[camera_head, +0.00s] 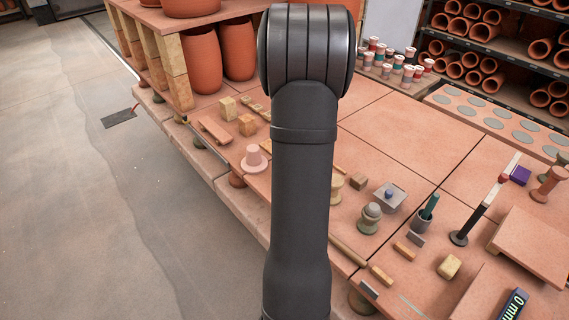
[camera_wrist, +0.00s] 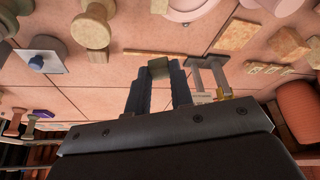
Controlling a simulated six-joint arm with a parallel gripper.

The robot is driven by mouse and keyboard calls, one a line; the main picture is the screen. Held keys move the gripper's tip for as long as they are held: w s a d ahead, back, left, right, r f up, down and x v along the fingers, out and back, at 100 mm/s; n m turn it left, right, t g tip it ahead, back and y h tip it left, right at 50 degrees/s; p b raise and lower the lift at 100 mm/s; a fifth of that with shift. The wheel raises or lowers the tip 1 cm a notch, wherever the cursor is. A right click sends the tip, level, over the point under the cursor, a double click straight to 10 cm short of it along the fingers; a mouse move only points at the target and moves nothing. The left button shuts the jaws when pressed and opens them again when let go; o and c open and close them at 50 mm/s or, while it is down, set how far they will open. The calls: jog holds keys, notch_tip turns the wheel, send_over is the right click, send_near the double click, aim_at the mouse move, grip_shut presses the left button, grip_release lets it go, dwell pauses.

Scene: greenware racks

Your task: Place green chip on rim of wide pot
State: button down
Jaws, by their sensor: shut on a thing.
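In the wrist view my gripper (camera_wrist: 159,74) is shut on a small olive-green piece (camera_wrist: 160,66), which looks like the green chip. It is held at the fingertips above the pink tiled table. In the head view my arm hides the gripper and the chip. Terracotta pots stand at the back left: a broad one (camera_head: 190,7) on a raised shelf, and two tall ones (camera_head: 201,60) and (camera_head: 238,48) below it. I cannot tell for sure which is the wide pot. Part of a terracotta pot (camera_wrist: 298,108) shows at the right of the wrist view, apart from the gripper.
A pink flanged piece (camera_head: 255,160), wooden blocks (camera_head: 247,125) and a dark upright post (camera_head: 470,225) stand on the table. Small jars (camera_head: 395,68) are at the back, and clay pipes (camera_head: 470,50) fill racks at the back right. The mid-right tiles are partly clear.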

jog(key=w+a+f, duration=0.1)
jog(key=a, duration=0.1)
jog(key=w+a+f, duration=0.1)
jog(key=a+f, duration=0.1)
jog(key=a, duration=0.1)
jog(key=w+a+f, duration=0.1)
jog(key=a+f, duration=0.1)
jog(key=a, duration=0.1)
jog(key=shift+w+f, duration=0.2)
jog(key=shift+w, duration=0.15)
jog(key=shift+f, duration=2)
jog(key=c, duration=1.3)
grip_release()
jog(key=shift+f, duration=0.1)
jog(key=v, duration=1.2)
